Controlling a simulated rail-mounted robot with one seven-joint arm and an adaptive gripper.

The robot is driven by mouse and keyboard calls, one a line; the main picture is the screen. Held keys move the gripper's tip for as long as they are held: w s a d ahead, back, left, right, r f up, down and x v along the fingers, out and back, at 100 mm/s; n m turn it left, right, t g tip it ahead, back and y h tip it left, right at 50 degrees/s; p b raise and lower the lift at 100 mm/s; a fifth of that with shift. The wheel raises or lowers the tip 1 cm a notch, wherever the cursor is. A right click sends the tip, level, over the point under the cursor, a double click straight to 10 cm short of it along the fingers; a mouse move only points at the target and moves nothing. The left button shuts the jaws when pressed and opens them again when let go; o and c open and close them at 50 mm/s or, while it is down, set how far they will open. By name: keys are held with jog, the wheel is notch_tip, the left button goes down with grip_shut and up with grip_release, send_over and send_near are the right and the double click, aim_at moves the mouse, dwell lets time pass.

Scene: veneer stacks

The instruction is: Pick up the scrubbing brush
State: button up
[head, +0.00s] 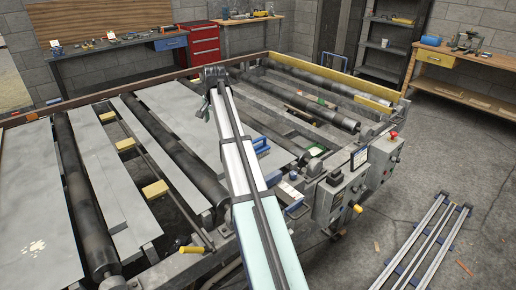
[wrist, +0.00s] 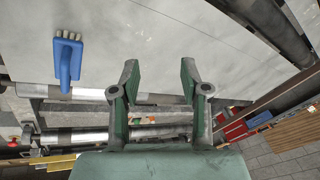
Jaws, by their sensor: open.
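The scrubbing brush (wrist: 67,58) has a blue handle and pale bristles. In the wrist view it lies at the upper left on a large grey sheet (wrist: 150,30), near the sheet's edge, with its handle pointing down the picture. In the head view a blue piece that looks like the brush (head: 262,145) shows just right of my arm, which may hide part of it. My gripper (wrist: 159,78) has green fingers spread apart, with nothing between them. It is to the right of the brush in the wrist view, apart from it. In the head view my gripper is small and partly hidden.
Dark rollers (head: 85,195) and metal frame bars surround the sheets. Yellow blocks (head: 155,190) sit between them. A control box (head: 340,190) stands at the frame's right side. A red tool cabinet (head: 202,42) and benches stand behind. Floor at the right holds metal rails (head: 425,240).

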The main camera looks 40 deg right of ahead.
jog(key=s+d+r+m+g+p, duration=0.1)
jog(key=s+d+r+m, duration=0.2)
jog(key=s+d, duration=0.4)
jog(key=s+d+r+m, duration=0.25)
jog(key=s+d, duration=0.25)
jog(key=d, duration=0.4)
jog(key=p, duration=0.3)
send_near(258, 140)
jog(key=shift+g+y, duration=0.3)
jog(key=shift+y, duration=0.1)
jog(key=f, duration=0.1)
jog(key=w+d+f, duration=0.1)
jog(key=f, duration=0.1)
jog(key=w+f, duration=0.1)
jog(key=f, duration=0.1)
jog(key=shift+d, duration=0.15)
jog(key=shift+w+f+p, duration=0.25)
jog(key=shift+f+p, duration=0.4)
jog(key=shift+f, duration=0.6)
jog(key=shift+w+f+p, duration=0.25)
jog(key=shift+f+p, duration=0.4)
jog(key=shift+f, duration=0.65)
grip_shut()
